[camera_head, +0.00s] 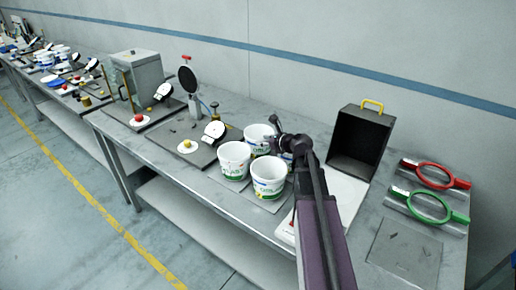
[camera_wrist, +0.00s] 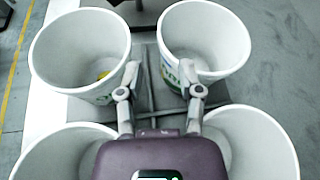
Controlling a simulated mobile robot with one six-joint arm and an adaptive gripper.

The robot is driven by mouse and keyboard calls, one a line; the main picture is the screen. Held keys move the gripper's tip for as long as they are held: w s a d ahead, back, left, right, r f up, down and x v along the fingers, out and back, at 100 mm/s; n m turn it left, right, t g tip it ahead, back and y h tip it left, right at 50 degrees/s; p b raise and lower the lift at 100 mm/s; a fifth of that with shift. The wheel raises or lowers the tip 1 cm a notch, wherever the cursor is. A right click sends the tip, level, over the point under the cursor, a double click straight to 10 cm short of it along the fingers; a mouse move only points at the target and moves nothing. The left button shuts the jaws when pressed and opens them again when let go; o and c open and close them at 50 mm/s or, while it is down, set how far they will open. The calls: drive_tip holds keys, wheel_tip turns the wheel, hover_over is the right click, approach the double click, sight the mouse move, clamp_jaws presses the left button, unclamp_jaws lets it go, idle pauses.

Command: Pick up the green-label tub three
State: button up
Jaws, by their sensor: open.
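Several open white tubs with green on their labels stand close together on the bench. In the head view they include a left tub (camera_head: 234,161), a front tub (camera_head: 268,178) and a back tub (camera_head: 256,134); another is mostly hidden behind my gripper (camera_head: 276,139). I cannot read which is number three. In the wrist view my gripper (camera_wrist: 160,82) is open and empty among the tub rims. Its fingertips overlap the edges of the upper left tub (camera_wrist: 52,82) and upper right tub (camera_wrist: 235,60); contact is unclear. A lower left tub (camera_wrist: 45,135) and lower right tub (camera_wrist: 270,125) flank it.
An open black case (camera_head: 357,143) stands right of the tubs. Red (camera_head: 434,175) and green (camera_head: 428,206) ring-handled tools lie at far right. Plates with a dial stand (camera_head: 188,80) and a red-buttoned device (camera_head: 138,116) are left. The bench's front edge is close to the tubs.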

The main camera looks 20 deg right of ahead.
sight(249, 140)
drive_tip(key=shift+b+x, duration=0.45)
drive_tip(key=shift+x, duration=1.4)
drive_tip(key=b+x, duration=0.2)
drive_tip(key=x, duration=0.2)
drive_tip(key=shift+d+f, duration=0.1)
drive_tip(key=shift+f, duration=0.15)
drive_tip(key=shift+w+a+f, duration=0.15)
drive_tip(key=shift+w+a, duration=0.15)
drive_tip(key=shift+w, duration=0.2)
clamp_jaws()
